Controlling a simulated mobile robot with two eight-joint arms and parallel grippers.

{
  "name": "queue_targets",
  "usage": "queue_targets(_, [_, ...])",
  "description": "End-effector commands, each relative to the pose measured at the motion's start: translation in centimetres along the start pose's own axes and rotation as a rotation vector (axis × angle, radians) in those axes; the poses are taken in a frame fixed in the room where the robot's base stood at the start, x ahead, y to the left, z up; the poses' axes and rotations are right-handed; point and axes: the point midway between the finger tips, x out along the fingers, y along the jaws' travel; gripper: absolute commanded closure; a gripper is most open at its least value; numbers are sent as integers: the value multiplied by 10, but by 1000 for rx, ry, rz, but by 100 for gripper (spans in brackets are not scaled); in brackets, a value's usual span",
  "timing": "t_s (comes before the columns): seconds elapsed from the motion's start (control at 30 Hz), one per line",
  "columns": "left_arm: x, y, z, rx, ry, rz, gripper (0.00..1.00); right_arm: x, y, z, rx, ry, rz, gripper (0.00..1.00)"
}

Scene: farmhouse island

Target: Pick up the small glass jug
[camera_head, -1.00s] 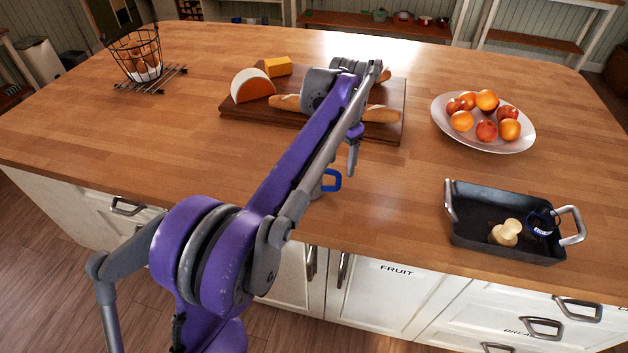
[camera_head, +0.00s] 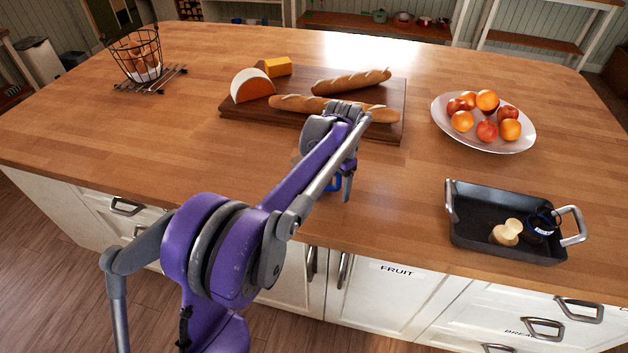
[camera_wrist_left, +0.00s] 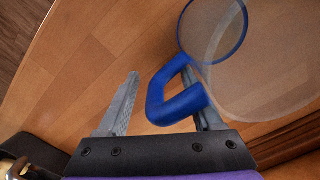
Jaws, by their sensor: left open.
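The small glass jug is clear with a blue rim and blue handle; its handle (camera_head: 334,185) shows in the head view behind my left arm, which hides most of the body. In the left wrist view the jug (camera_wrist_left: 255,75) fills the upper right, with its handle reaching toward my left gripper (camera_wrist_left: 160,78). My left gripper (camera_head: 346,186) is open and low over the island top, beside the jug. The handle lies across the space between the fingers and overlaps the right-hand finger in the picture. Whether they touch cannot be told. My right gripper is not in view.
A wooden board (camera_head: 235,113) with bread and cheese lies behind the jug. A grey roasting pan (camera_head: 470,240) and a plate of fruit (camera_head: 445,122) are to the right. An egg basket (camera_head: 135,58) stands far left. The worktop left of the arm is clear.

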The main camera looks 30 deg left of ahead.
Motion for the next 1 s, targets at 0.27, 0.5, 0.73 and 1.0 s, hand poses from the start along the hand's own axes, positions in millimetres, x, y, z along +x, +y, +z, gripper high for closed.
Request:
queue_targets(0.27, [0,0,0,0,0,0,76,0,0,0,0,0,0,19])
queue_targets(0.5, [0,0,0,0,0,0,100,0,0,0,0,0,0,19])
queue_targets(0.73, [0,0,0,0,0,0,100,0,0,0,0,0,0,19])
queue_targets(1.0, [0,0,0,0,0,0,100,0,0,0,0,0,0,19])
